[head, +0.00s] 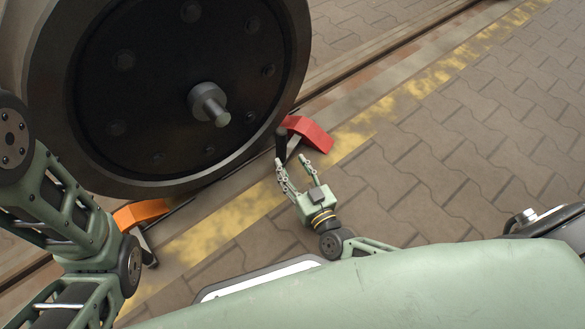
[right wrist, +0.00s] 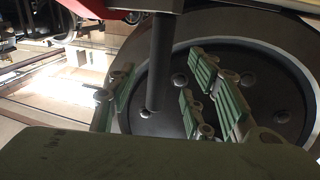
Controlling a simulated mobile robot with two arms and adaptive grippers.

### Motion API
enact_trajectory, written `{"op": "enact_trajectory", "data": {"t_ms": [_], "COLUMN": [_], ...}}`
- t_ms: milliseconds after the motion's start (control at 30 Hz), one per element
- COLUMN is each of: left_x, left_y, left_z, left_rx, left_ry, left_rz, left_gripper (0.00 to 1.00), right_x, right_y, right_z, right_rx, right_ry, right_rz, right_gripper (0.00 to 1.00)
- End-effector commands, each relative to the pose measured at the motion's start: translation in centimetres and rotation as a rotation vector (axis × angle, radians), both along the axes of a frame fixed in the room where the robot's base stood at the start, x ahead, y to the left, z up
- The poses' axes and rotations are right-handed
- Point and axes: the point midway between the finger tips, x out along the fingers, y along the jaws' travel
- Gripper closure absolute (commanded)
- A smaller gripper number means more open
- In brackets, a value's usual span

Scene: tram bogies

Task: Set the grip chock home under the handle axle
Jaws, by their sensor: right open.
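A red chock (head: 308,132) with a black upright handle (head: 281,146) lies on the rail strip, just right of the big dark wheel (head: 95,75). I cannot tell whether it touches the wheel. The wheel's axle stub (head: 209,103) sticks out of its hub. My right gripper (head: 291,162) is open, with its fingers toward the handle. In the right wrist view the handle (right wrist: 160,65) stands between the spread fingers (right wrist: 150,98), and red (right wrist: 105,9) shows at the top. An orange chock (head: 142,212) lies under the wheel's left side, partly behind my left arm. My left gripper is out of view.
The rail (head: 375,52) runs diagonally past the wheel. A worn yellow line (head: 430,82) lies alongside it. The brick paving (head: 480,150) to the right is clear. A dark bar beside the orange chock is partly hidden by my left arm.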

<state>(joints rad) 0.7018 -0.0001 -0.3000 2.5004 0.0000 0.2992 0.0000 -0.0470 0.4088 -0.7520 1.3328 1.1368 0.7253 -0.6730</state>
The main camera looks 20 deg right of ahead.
Motion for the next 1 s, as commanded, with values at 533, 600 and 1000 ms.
{"op": "enact_trajectory", "data": {"t_ms": [533,600,1000], "left_x": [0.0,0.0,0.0], "left_y": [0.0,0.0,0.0], "left_z": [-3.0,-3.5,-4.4], "left_rx": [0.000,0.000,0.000], "left_ry": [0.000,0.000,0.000], "left_rz": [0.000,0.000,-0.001], "left_gripper": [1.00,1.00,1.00], "right_x": [4.6,5.5,7.8], "right_y": [0.6,0.8,1.0], "right_z": [-0.3,-0.2,0.0], "right_rx": [0.003,0.003,0.001], "right_ry": [-0.005,-0.005,0.000], "right_rz": [0.000,0.001,0.000], "right_gripper": [0.54,0.54,0.54]}}
